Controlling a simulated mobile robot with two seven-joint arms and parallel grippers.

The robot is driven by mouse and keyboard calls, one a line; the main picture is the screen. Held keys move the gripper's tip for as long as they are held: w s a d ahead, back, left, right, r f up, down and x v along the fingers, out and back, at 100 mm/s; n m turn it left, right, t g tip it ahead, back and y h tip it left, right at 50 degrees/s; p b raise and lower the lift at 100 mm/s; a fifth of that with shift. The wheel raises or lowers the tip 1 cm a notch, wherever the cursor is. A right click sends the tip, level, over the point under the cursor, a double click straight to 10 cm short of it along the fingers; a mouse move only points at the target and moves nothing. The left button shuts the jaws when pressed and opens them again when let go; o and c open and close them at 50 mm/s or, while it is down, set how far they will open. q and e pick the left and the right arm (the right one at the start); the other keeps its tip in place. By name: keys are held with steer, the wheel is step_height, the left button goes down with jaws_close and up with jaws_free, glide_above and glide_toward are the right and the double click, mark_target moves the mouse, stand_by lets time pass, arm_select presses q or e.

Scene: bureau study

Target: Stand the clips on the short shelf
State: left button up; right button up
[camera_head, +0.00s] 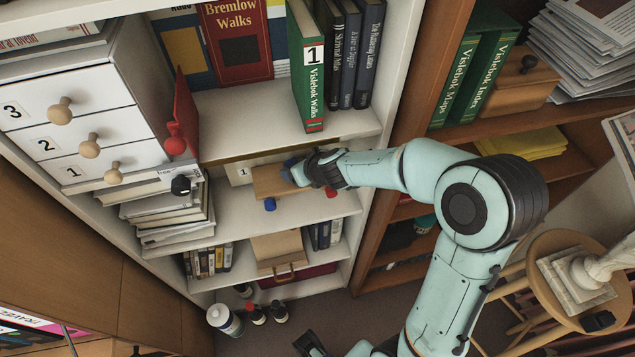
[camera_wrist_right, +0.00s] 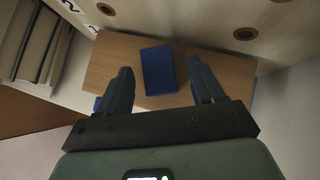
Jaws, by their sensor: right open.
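The short shelf is a small light-wood board (camera_head: 266,184) inside the white bookcase; it also shows in the right wrist view (camera_wrist_right: 215,75). A blue block-shaped clip (camera_wrist_right: 158,70) stands out against the board, between my right gripper's spread fingers (camera_wrist_right: 160,72). In the head view my right gripper (camera_head: 299,172) is at the board's right end, with blue (camera_head: 290,163) showing beside it. Another blue piece (camera_head: 270,204) is at the board's lower front edge. A small red piece (camera_head: 331,192) is right of the board, partly hidden. A dark gripper end, apparently my left (camera_head: 308,343), is at the bottom; its jaws are unclear.
White numbered drawers (camera_head: 75,120) and stacked books (camera_head: 165,205) stand left. A green book (camera_head: 307,75) and dark books are on the shelf above. A red bookend (camera_head: 180,120) juts out at left. Bottles (camera_head: 225,320) stand on the floor below.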

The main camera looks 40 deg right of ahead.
steer(key=shift+p+v, duration=0.4)
steer(key=shift+v, duration=0.75)
steer(key=s+a+b, duration=0.1)
steer(key=s, duration=1)
steer(key=shift+s+a+b, duration=0.15)
steer(key=shift+s+b, duration=0.2)
steer(key=shift+b, duration=0.05)
steer(key=shift+f, duration=0.15)
